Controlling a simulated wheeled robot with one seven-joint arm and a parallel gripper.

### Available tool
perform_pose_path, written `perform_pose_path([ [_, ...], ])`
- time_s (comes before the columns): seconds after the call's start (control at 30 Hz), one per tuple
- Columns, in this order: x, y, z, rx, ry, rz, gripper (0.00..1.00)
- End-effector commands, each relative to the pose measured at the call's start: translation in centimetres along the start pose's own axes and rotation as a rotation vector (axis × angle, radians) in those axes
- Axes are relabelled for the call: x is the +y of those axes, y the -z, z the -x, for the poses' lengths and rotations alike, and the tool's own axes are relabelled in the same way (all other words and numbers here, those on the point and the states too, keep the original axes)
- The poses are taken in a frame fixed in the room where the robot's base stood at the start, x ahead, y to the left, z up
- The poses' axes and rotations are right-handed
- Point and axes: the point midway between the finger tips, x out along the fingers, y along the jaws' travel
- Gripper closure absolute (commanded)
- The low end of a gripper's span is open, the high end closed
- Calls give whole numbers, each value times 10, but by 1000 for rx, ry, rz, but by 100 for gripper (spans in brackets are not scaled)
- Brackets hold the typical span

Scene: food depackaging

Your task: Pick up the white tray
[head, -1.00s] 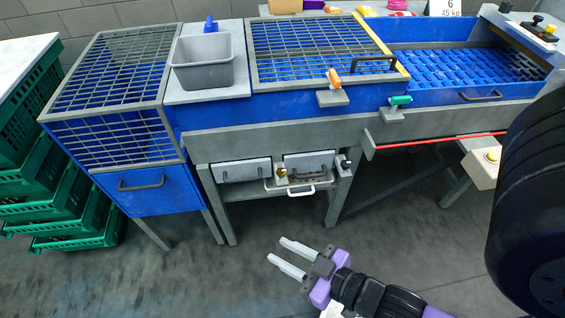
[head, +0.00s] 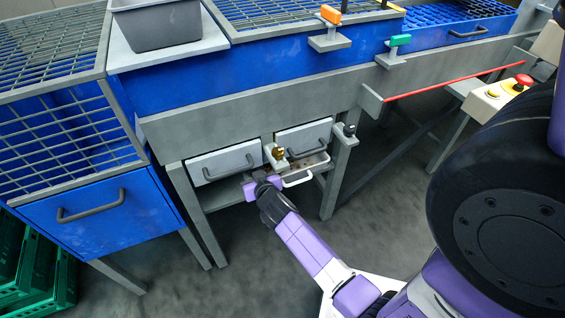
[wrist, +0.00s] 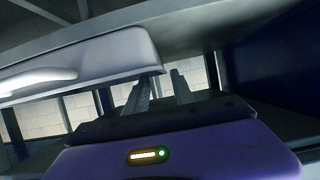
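The white tray (head: 306,172) sits low in the grey frame under the blue machine, below the right drawer, with its white handle facing out. Its inside looks brownish. My gripper (head: 262,181) is at the tray's left end, below the drawers. Its fingers are hard to see in the head view. In the wrist view, the two fingers of my gripper (wrist: 162,90) stand apart with nothing visible between them. A pale panel with a light handle (wrist: 95,62) is close on the left there. I cannot tell whether it is the tray or a drawer front.
Two drawers with dark handles, the left (head: 225,163) and the right (head: 304,138), are just above. A brass knob (head: 278,153) sits between them. Frame legs (head: 338,177) stand on both sides. A red bar (head: 450,80) runs to the right. Green crates (head: 35,275) stand lower left.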

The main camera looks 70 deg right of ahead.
Motion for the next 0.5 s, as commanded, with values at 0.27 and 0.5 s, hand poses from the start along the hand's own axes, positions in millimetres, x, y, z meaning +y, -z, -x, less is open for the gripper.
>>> perform_pose_path([
  [0.27,-2,1,-31,2,1,1,70],
  [0.5,-3,2,-61,1,2,0,70],
])
